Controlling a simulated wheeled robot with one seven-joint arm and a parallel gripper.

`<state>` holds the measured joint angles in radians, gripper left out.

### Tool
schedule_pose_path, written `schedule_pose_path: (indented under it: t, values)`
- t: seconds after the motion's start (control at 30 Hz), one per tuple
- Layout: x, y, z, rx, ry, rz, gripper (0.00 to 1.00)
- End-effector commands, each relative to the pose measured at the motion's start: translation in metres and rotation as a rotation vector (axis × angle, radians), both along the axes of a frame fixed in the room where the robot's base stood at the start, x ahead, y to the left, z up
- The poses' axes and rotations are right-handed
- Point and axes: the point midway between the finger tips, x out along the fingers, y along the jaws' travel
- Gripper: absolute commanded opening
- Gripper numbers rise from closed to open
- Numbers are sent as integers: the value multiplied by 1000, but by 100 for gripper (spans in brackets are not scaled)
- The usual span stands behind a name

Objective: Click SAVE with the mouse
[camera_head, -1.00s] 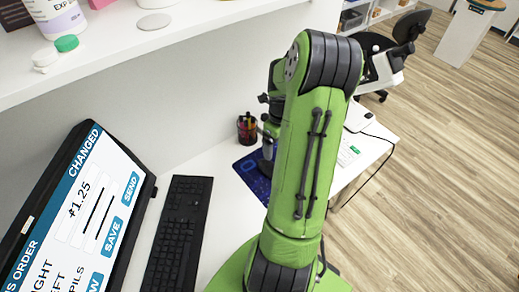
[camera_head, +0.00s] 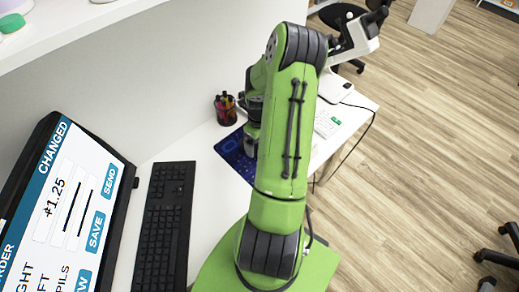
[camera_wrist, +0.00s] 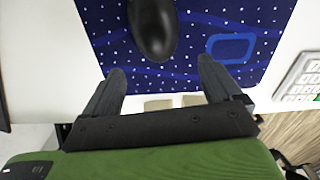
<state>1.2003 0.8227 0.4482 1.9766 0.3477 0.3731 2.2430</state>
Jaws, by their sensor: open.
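The monitor (camera_head: 28,212) stands at the left in the head view. Its screen is headed CHANGED and shows a blue SAVE button (camera_head: 95,232) below a SEND button (camera_head: 111,181). The black mouse (camera_wrist: 153,28) lies on a dark blue patterned mouse pad (camera_wrist: 270,15) in the wrist view. My gripper (camera_wrist: 160,82) is open and empty, with its two fingers spread apart over the pad's near edge. The mouse is just beyond the fingertips, roughly in line with the gap between them. In the head view my arm hides the mouse and covers part of the pad (camera_head: 232,158).
A black keyboard (camera_head: 167,225) lies between monitor and pad. A pen holder (camera_head: 226,109) stands behind the pad. A calculator-like device (camera_wrist: 303,80) lies right of the pad. A shelf (camera_head: 75,30) overhangs the desk. An office chair (camera_head: 345,25) stands beyond the desk.

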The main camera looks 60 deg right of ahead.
Motion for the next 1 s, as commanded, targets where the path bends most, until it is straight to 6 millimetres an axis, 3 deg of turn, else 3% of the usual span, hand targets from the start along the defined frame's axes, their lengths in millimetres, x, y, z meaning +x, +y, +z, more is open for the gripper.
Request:
schedule_pose_path:
  t: [0.1, 0.23, 0.6, 1.0]
  values:
    - [0, 1, -25, 2, 2, 0, 92]
    - [0, 0, -40, 1, 0, 0, 92]
    - [0, 0, -46, -1, -1, 1, 92]
    - [0, 0, -46, -1, 0, 1, 30]
